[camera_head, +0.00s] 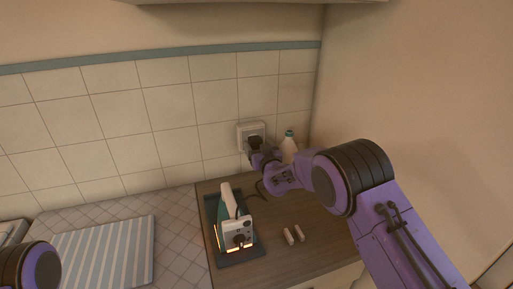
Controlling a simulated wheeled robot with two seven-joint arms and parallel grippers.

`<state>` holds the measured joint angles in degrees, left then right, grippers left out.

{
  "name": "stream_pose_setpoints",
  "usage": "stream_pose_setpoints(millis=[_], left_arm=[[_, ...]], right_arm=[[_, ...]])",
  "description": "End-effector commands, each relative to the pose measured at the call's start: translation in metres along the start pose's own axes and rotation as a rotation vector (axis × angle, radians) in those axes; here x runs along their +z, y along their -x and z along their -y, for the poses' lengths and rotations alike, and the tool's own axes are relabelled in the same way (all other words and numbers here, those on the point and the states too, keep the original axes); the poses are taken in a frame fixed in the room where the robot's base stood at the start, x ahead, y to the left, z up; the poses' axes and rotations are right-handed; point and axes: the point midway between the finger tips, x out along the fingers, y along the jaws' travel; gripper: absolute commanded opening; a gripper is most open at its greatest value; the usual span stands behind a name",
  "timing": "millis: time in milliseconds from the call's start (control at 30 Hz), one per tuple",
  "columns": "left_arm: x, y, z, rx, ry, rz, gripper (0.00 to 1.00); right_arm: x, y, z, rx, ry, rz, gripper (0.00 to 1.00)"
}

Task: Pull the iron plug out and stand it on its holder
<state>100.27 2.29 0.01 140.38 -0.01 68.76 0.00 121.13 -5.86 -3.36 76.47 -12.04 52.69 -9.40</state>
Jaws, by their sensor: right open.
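The dark iron plug (255,140) sits in the white wall socket (243,130) on the tiled wall. My right gripper (255,151) is open just in front of and below the plug; whether its fingers touch the plug is too small to tell. The white and teal iron (238,229) is on a dark mat (241,259) on the wooden counter, with an orange glow at its lower edge. A dark cord (262,190) runs near the iron, partly hidden by my right arm. I cannot make out a plug holder for certain. My left gripper is out of view.
A white bottle with a teal cap (289,147) stands close behind my right arm near the corner. Two small pale pink cylinders (289,236) (300,233) lie right of the iron. A striped cloth or board (105,252) is on the tiled top at left.

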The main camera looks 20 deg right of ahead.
Motion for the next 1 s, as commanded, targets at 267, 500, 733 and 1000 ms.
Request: stream_pose_setpoints(millis=[267, 500, 733, 1000], left_arm=[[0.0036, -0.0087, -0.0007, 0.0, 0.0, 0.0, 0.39], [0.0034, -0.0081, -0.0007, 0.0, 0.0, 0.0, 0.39], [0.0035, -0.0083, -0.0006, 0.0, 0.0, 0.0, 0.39], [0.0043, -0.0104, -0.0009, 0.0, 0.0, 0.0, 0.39]], right_arm=[[0.0002, -0.0145, 0.0003, 0.0, -0.001, 0.0, 0.72], [-0.0007, -0.0143, -0.0002, 0.0, -0.001, 0.0, 0.72], [-0.0005, -0.0142, 0.0002, 0.0, -0.001, 0.0, 0.72], [-0.0008, -0.0141, -0.0001, 0.0, -0.001, 0.0, 0.72]])
